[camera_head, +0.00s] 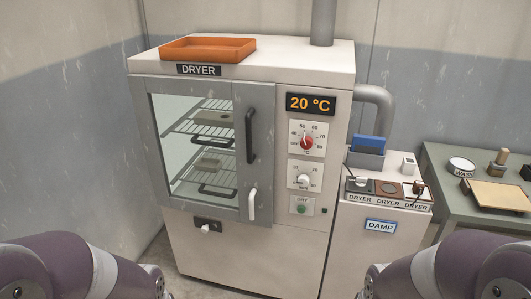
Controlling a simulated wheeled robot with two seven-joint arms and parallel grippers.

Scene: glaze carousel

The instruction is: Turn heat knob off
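The dryer (262,77) is a tall white cabinet with a grey-framed glass door (198,150), which looks shut. Its display (310,104) reads 20 °C in orange. Below it is a red heat knob (306,142) on a white dial plate with a °C scale; its exact pointer setting is too small to read. Under that is a white knob (303,181) with its own scale, and a green DRY button (301,209). Only parts of my two arms show at the bottom left and right corners; neither gripper is in view.
An orange tray (207,49) sits on the dryer. Black (250,135) and white (252,204) handles stick out from the door. A white cabinet (372,240) marked DAMP and a green table (480,160) with a board (497,195) stand at right.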

